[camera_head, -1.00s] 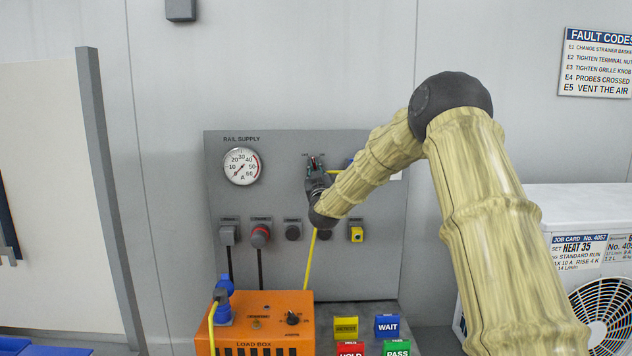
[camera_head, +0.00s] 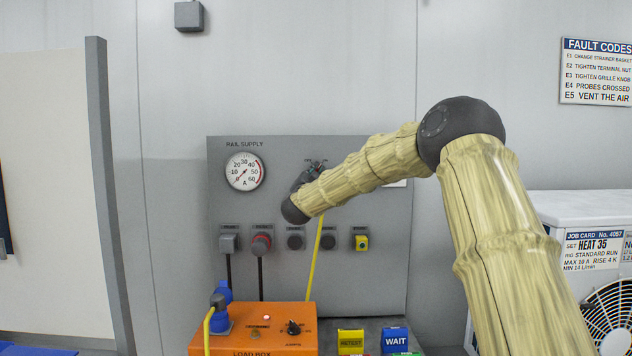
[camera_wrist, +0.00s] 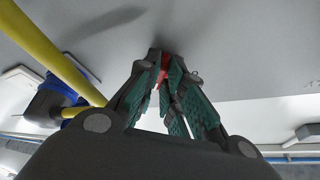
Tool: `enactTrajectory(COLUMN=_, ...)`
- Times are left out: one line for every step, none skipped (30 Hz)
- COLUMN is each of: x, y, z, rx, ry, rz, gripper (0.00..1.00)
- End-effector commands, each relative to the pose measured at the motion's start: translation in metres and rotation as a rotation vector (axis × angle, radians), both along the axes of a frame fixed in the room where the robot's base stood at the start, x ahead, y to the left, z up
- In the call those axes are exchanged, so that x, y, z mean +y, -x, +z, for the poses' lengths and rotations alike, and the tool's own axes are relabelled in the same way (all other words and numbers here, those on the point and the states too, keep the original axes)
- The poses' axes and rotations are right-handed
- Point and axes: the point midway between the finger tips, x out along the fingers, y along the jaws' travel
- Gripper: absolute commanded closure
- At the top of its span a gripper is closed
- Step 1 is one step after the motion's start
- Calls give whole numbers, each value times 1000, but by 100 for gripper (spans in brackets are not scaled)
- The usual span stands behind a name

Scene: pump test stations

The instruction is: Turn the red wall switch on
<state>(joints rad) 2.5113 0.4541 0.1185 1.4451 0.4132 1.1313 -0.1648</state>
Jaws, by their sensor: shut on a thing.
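The red wall switch sits near the top middle of the grey rail supply panel (camera_head: 385,255). In the wrist view, the red switch lever (camera_wrist: 163,70) shows between the fingertips of my gripper (camera_wrist: 162,78). The green-lined fingers are closed on it. In the head view, my gripper (camera_head: 313,170) reaches up to the switch from the lower left and hides most of it. The small labels above the switch are too small to read, and I cannot tell which way the lever points.
A round gauge (camera_head: 244,171) is left of the switch. Below is a row of sockets and knobs, with a yellow cable (camera_head: 314,260) hanging down. An orange load box (camera_head: 250,340) stands below. A yellow card (camera_head: 350,342) and blue WAIT card (camera_head: 395,339) stand beside it.

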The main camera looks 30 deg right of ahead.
Motion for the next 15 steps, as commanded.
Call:
enactTrajectory(x=0, y=0, z=-2, rx=-16, ry=-25, rz=-1, gripper=100)
enactTrajectory(x=0, y=0, z=-2, rx=-24, ry=-39, rz=-2, gripper=100)
enactTrajectory(x=0, y=0, z=-2, rx=-34, ry=-56, rz=-1, gripper=100)
enactTrajectory(x=0, y=0, z=-2, rx=-42, ry=-68, rz=-2, gripper=100)
enactTrajectory(x=0, y=0, z=-1, rx=-48, ry=-79, rz=-2, gripper=100)
enactTrajectory(x=0, y=0, z=-1, rx=-57, ry=-93, rz=-2, gripper=100)
enactTrajectory(x=0, y=0, z=-1, rx=-63, ry=-101, rz=-1, gripper=100)
enactTrajectory(x=0, y=0, z=0, rx=-67, ry=-109, rz=-1, gripper=100)
enactTrajectory(x=0, y=0, z=0, rx=-73, ry=-119, rz=-2, gripper=100)
enactTrajectory(x=0, y=0, z=0, rx=-76, ry=-125, rz=-3, gripper=100)
enactTrajectory(x=0, y=0, z=0, rx=-79, ry=-130, rz=-2, gripper=100)
enactTrajectory(x=0, y=0, z=0, rx=-83, ry=-136, rz=-3, gripper=100)
enactTrajectory(x=0, y=0, z=0, rx=-84, ry=-138, rz=-2, gripper=100)
enactTrajectory(x=0, y=0, z=1, rx=-86, ry=-141, rz=-2, gripper=100)
enactTrajectory(x=0, y=0, z=1, rx=-88, ry=-144, rz=-2, gripper=100)
